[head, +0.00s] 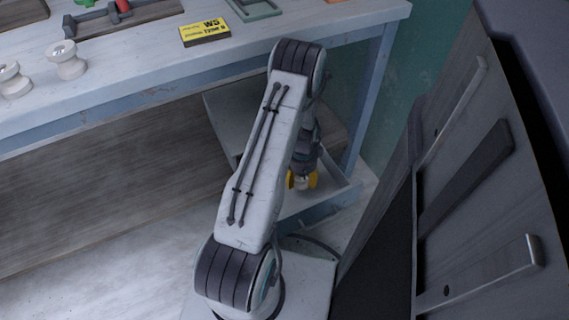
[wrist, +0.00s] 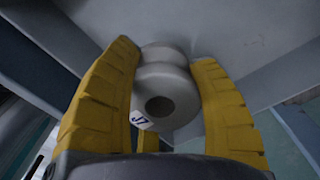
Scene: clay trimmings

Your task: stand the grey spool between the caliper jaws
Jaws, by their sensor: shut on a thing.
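My gripper (head: 302,180) hangs low beside the table's right leg, over an open drawer or tray. In the wrist view my gripper (wrist: 170,100) has its yellow fingers shut on a grey spool (wrist: 163,80), one on each side. The spool's round end with a dark hole faces the camera, and a small white tag marked in dark print shows at its lower left. Only a small pale bit of the spool shows in the head view (head: 301,184). A dark grey tool with a red part (head: 118,12), which may be the caliper, lies on a board on the table.
Pale spools (head: 66,62) stand at the table's left. The drawer or tray (head: 330,203) has raised walls. A dark cabinet with handles (head: 460,180) stands close on the right.

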